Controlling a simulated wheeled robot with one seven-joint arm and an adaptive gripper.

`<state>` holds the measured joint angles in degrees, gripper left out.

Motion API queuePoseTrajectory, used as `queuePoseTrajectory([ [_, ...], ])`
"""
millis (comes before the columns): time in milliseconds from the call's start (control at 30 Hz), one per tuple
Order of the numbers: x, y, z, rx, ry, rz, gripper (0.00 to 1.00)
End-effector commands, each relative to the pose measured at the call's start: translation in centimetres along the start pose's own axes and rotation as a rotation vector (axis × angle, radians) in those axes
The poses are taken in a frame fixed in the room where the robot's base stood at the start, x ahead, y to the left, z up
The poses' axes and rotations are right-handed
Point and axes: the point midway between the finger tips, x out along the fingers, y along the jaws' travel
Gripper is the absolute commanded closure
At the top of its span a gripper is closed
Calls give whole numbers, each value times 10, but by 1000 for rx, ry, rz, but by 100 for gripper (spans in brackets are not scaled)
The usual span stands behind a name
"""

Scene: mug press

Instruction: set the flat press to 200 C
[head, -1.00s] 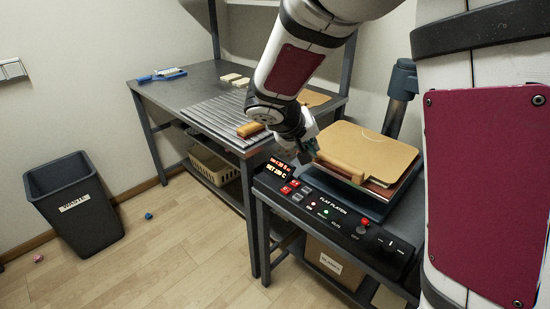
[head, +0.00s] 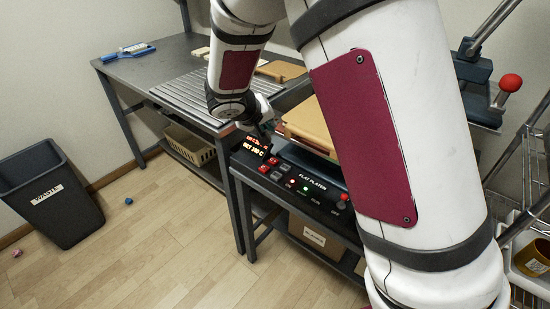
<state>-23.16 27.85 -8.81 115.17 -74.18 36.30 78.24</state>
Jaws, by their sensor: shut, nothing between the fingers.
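The flat press's control panel (head: 315,184), labelled FLAT PLATEN, is dark with small buttons and lamps. Its display (head: 257,146) glows with a red line above an orange SET line; the number in degrees C is too small to read surely. Two red buttons (head: 268,165) sit just below the display. My gripper (head: 264,132) is shut and empty, small and partly hidden, close to the display's upper right edge. I cannot tell whether it touches the panel. A tan board (head: 306,122) lies over the press bed, partly hidden behind my arm.
A grey workbench (head: 165,62) with a slatted metal area (head: 195,98) stands at the back left. A waste bin (head: 50,190) stands on the floor at left. A red-knobbed lever (head: 510,83) and a wire rack with a yellow mug (head: 532,257) are at right. The floor ahead is mostly clear.

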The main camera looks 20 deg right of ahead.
Motion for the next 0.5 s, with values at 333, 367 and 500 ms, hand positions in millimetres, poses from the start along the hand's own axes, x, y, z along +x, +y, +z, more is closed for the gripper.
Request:
queuePoseTrajectory([
  [333,2,-1,2,0,-1,0,100],
  [367,3,-2,2,-1,-1,0,100],
  [500,12,-9,9,-1,-2,0,100],
])
